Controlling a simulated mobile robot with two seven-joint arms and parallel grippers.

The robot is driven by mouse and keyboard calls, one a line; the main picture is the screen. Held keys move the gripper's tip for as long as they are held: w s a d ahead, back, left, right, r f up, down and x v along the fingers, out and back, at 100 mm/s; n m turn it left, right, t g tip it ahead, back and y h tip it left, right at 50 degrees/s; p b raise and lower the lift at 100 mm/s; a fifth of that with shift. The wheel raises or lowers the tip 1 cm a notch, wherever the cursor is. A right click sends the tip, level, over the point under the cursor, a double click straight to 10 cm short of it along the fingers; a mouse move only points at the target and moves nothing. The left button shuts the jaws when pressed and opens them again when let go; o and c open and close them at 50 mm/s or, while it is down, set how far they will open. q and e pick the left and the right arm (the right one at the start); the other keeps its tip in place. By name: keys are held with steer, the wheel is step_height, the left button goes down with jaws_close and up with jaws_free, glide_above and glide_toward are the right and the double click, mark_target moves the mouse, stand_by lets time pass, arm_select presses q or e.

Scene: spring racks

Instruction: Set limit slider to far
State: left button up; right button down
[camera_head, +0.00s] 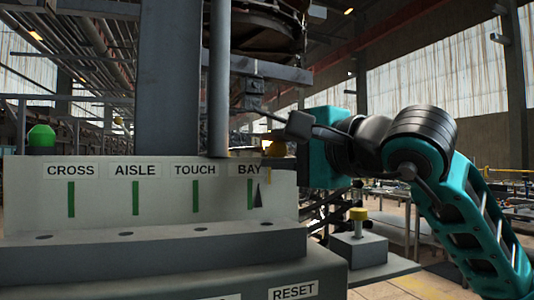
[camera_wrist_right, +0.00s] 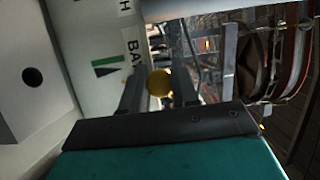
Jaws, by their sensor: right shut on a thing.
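A pale panel (camera_head: 100,200) carries the labels CROSS, AISLE, TOUCH and BAY, each above a green mark. A small black pointer (camera_head: 258,195) stands just right of the green mark under BAY; it also shows in the wrist view (camera_wrist_right: 105,72). A yellow knob (camera_head: 275,148) is at the panel's upper right edge. My right gripper (camera_head: 274,138) reaches in from the right and is shut on this knob, which shows round between the two fingers in the right wrist view (camera_wrist_right: 159,82). No part is labelled as the limit slider. My left gripper is not in view.
A thick grey post (camera_head: 168,80) and a thinner one rise behind the panel. A RESET label (camera_head: 293,291) is at the front. A grey box with a yellow button (camera_head: 358,214) stands below my right arm.

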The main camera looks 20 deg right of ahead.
steer(key=shift+d+f, duration=0.1)
steer(key=shift+d, duration=0.5)
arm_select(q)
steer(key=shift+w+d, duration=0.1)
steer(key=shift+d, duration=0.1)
arm_select(e)
steer(key=c, duration=0.9)
jaws_free()
steer(key=shift+d, duration=0.1)
arm_select(q)
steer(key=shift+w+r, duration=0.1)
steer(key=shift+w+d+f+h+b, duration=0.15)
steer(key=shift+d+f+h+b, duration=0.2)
steer(key=shift+b, duration=0.65)
arm_select(e)
steer(key=v, duration=1.3)
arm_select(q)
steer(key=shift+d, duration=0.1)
